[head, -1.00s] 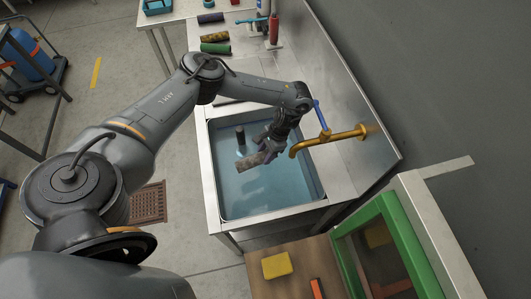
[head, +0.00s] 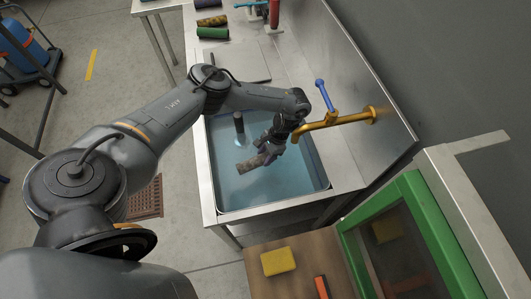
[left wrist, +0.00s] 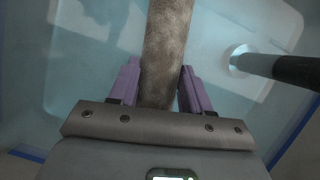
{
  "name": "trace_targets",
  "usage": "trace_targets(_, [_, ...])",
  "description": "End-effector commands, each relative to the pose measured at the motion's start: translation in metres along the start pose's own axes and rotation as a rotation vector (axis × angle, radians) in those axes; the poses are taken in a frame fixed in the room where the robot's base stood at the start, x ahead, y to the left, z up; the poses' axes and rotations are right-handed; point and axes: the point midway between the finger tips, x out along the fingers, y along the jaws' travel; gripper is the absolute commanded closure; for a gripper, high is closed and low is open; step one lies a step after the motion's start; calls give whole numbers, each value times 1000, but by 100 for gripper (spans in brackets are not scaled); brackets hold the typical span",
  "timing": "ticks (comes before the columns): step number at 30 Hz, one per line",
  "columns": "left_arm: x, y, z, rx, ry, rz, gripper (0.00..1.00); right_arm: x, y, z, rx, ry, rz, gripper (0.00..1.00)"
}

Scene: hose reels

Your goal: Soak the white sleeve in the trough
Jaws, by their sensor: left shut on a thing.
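A mottled brownish-grey sleeve (head: 248,165) hangs tilted over the water-filled trough (head: 205,185) in the head view; I see no plainly white sleeve. My left gripper (head: 268,152) is shut on one end of it. In the left wrist view the sleeve (left wrist: 168,50) runs up and away between the purple fingers of my left gripper (left wrist: 158,88), with bluish water behind it. I cannot tell how far the sleeve is in the water. My right gripper is not in view.
A brass tap (head: 335,118) with a blue lever reaches over the trough's right side. A dark standpipe (head: 239,122) rises from the trough; it also shows in the left wrist view (left wrist: 285,68). A yellow sponge (head: 278,261) and green-framed case (head: 355,235) are nearer.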

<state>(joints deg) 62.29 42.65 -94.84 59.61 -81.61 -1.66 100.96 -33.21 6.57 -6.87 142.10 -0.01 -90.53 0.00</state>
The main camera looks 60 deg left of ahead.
Motion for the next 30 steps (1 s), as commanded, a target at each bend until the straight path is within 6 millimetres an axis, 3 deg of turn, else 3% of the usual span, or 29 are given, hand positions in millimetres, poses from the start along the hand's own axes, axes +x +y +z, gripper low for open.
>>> trace_targets(3, [17,0,-7,1,0,0,83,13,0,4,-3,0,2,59])
trace_targets(12, [42,0,-18,1,0,1,83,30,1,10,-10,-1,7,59])
trace_targets(30, [53,0,-22,0,0,0,83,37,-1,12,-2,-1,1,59])
